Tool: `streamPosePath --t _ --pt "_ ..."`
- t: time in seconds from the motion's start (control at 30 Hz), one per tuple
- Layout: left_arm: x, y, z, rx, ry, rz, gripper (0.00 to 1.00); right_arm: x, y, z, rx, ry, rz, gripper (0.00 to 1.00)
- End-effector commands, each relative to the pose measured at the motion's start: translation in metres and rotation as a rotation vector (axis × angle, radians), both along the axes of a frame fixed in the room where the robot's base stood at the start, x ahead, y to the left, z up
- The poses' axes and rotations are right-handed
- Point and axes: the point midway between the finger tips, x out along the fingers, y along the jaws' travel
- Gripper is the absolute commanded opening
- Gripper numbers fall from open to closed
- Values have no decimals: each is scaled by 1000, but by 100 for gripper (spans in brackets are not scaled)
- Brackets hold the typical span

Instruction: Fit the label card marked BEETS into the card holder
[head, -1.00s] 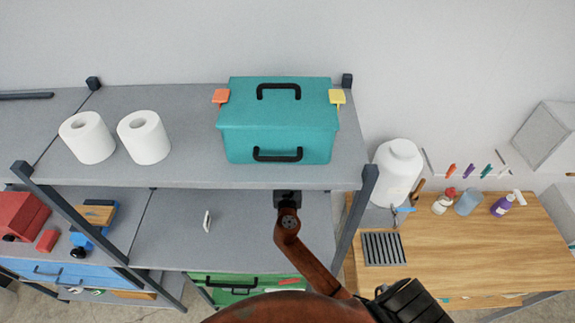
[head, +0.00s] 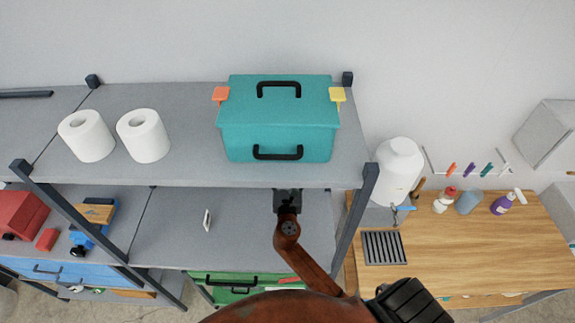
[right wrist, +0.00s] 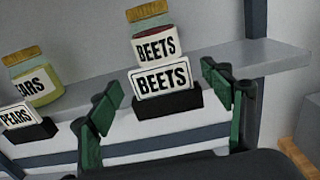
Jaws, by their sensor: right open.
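In the right wrist view a white label card (right wrist: 162,79) marked BEETS stands upright in a black card holder (right wrist: 168,104) at the shelf's front edge. In the head view my right arm reaches beneath the upper shelf, where only the dark gripper base (head: 288,198) shows and the fingers are hidden. My left gripper is not in view.
A PEARS card (right wrist: 17,116) in its own holder and a PEARS jar (right wrist: 35,80) are to the left. A teal toolbox (head: 277,120) sits on the upper shelf (head: 190,100). A shelf post (head: 357,215) stands right of my arm.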

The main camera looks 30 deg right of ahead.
Motion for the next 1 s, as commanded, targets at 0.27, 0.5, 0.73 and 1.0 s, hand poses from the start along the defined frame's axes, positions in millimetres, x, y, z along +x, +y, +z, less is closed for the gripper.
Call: streamPosePath --t 0.27,0.5,0.73,1.0 --pt "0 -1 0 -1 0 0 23 -51 30 -1 2 2 0 73" --pt "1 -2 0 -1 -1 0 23 -78 47 0 1 0 0 73" --pt "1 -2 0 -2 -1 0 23 -83 51 0 0 -1 -1 73" --pt "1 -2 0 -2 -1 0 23 -82 50 0 1 -1 -1 73"
